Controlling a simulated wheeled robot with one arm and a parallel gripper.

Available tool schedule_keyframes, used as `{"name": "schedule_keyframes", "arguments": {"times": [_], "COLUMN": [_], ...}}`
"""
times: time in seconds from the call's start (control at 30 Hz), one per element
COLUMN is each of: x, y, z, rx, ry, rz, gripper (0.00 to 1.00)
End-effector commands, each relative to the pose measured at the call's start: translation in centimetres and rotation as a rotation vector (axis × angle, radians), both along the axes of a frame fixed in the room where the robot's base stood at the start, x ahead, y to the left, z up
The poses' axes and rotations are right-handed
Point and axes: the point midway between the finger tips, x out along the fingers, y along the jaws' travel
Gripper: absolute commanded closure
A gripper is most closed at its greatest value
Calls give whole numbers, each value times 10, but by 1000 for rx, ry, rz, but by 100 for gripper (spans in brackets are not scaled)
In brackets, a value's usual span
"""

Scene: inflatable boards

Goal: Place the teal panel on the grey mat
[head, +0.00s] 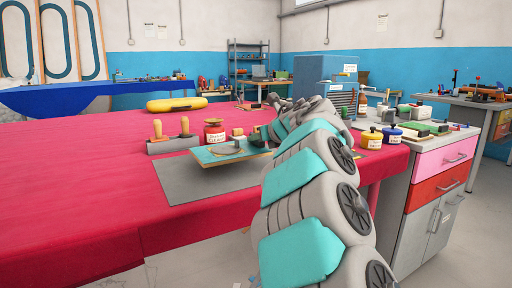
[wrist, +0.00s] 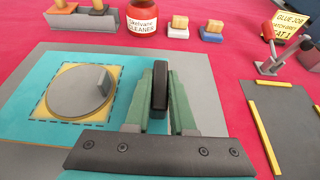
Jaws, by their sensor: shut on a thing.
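The teal panel (head: 203,154) has a light patch with a round grey disc on it, which also shows in the wrist view (wrist: 28,112). My gripper (head: 262,136) is over the panel's right part in the head view. In the wrist view its green fingers (wrist: 160,95) are shut on a dark upright grip on the panel. The grey mat (head: 185,187) lies flat on the red-covered table and extends around the panel in the wrist view (wrist: 75,52). The panel appears slightly above the mat, with shadow below. Exact contact is hard to tell.
Behind the mat stand a grey block with wooden-handled tools (head: 173,145) and a red cleaner jar (head: 214,131). A dark board with yellow strips (wrist: 287,112) lies to the right in the wrist view. The table's left side is clear.

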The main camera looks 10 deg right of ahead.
Motion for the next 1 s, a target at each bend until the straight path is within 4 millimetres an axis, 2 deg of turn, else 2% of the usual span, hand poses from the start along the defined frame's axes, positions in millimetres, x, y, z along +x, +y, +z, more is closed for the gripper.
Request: {"name": "schedule_keyframes", "arguments": {"times": [0.2,0.57,0.97,1.0], "x": [9,9,9,9], "y": [3,3,2,2], "z": [1,-33,-38,-39], "rx": [1,2,1,0], "ry": [-2,-3,-3,-2], "rz": [3,2,1,1], "gripper": [100,100,100,77]}}
